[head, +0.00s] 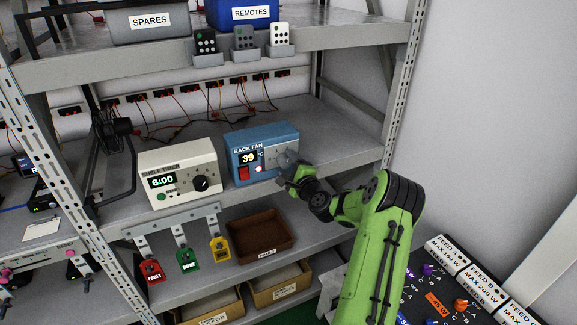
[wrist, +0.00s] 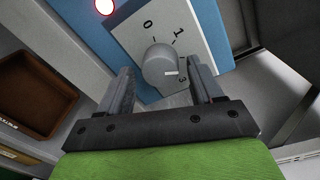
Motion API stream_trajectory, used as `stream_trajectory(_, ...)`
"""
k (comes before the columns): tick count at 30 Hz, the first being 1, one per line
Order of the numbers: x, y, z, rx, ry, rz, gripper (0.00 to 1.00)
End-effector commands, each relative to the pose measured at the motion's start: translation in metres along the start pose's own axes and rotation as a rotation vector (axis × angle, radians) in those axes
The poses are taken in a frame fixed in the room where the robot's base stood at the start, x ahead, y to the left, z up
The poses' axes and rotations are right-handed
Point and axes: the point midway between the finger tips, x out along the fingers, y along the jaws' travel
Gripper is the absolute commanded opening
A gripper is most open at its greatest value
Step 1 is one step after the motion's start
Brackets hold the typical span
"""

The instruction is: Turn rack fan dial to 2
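Marks 0 and 1 show above the dial. A digit that looks like 3 is beside the right finger. The dial's white pointer line points right, towards that digit. My gripper (wrist: 162,72) is open, with one finger on each side of the dial and gaps visible. In the head view my gripper (head: 292,172) covers most of the dial.
A cream timer box (head: 179,172) reading 6:00 stands left of the fan box. A brown tray (head: 260,236) and hanging red, green and yellow tags are below. A rack post (head: 399,95) is to the right. Cables run along the shelf behind.

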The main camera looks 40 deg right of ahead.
Motion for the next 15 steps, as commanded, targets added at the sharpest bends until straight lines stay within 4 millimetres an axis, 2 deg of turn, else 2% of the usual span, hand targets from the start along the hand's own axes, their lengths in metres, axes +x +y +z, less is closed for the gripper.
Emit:
stream_trajectory(9, -0.002, -0.001, 0.001, 0.0, -0.001, -0.001, 0.68)
stream_trajectory(11, -0.009, 0.0, 0.0, 0.0, -0.001, -0.002, 0.68)
stream_trajectory(15, -0.042, 0.002, -0.002, 0.001, 0.003, -0.001, 0.68)
